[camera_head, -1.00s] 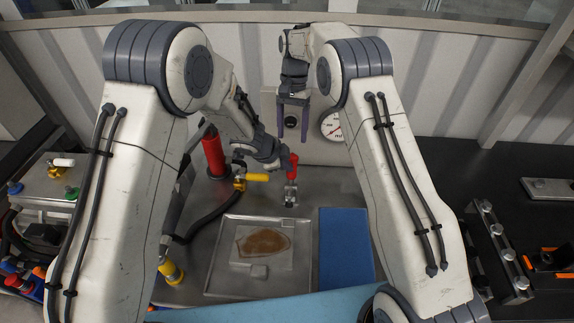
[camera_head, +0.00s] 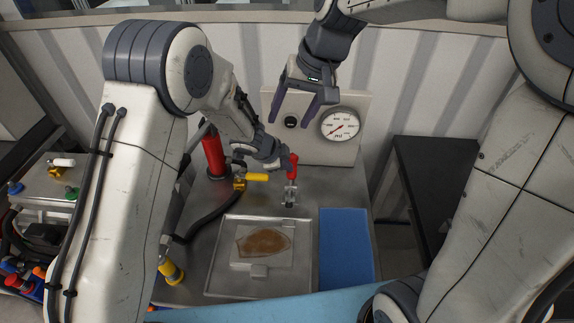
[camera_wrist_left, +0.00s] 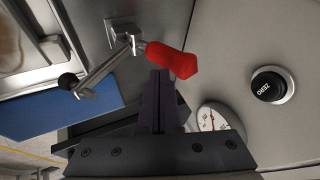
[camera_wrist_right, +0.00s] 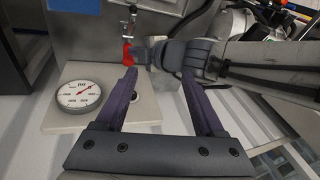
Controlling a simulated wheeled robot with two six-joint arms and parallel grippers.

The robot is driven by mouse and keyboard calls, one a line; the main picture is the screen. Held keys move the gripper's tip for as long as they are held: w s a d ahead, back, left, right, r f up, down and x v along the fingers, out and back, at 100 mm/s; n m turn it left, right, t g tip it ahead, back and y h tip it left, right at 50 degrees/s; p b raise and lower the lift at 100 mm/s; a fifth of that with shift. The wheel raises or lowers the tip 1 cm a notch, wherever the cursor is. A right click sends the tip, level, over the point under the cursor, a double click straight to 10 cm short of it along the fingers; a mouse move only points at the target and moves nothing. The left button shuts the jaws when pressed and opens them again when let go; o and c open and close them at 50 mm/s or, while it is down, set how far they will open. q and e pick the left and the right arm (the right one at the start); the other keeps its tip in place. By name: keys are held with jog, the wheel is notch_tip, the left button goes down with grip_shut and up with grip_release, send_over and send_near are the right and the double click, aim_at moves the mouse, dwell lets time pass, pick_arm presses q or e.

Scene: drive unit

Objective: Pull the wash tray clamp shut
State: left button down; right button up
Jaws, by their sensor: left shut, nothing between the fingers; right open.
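The clamp (camera_head: 289,196) is a small metal toggle with a red handle (camera_head: 293,166), which stands up behind the wash tray (camera_head: 214,272). The tray is a shallow metal pan with a brown stained piece in it. My left gripper (camera_head: 283,163) is at the red handle. In the left wrist view its fingers (camera_wrist_left: 160,78) are shut and empty, with their tips close against the red handle (camera_wrist_left: 172,60); I cannot tell if they touch. The clamp's metal arm ends in a black tip (camera_wrist_left: 68,81). My right gripper (camera_head: 295,110) is open and empty, above and behind the clamp.
A panel with a round gauge (camera_head: 340,125) and a black knob (camera_head: 291,122) stands behind the clamp. A red cylinder (camera_head: 214,155) and a yellow-handled valve (camera_head: 256,177) stand to the left. A blue pad (camera_head: 346,250) lies right of the tray.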

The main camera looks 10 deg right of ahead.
pick_arm(q)
jog(key=shift+w+p, duration=0.35)
jog(key=shift+p, duration=0.1)
pick_arm(e)
jog(key=s+a+f+n+g+h, duration=0.1)
jog(key=s+f+n, duration=0.3)
jog(key=s, duration=0.7)
jog(key=s+a+f+n+g+h, duration=0.1)
jog(key=s+f+n, duration=0.2)
jog(key=s, duration=0.9)
jog(key=shift+s+f+n+g, duration=0.15)
jog(key=shift+f+n+g, duration=0.2)
jog(key=shift+f, duration=0.2)
pick_arm(q)
jog(key=shift+w+p, duration=0.3)
jog(key=shift+p, duration=0.05)
pick_arm(e)
jog(key=shift+d+r, duration=0.1)
jog(key=shift+r, duration=0.25)
pick_arm(q)
jog(key=shift+w+d, duration=0.1)
jog(key=shift+w, duration=0.05)
pick_arm(e)
jog(key=shift+d+r, duration=0.15)
jog(key=shift+r, duration=0.05)
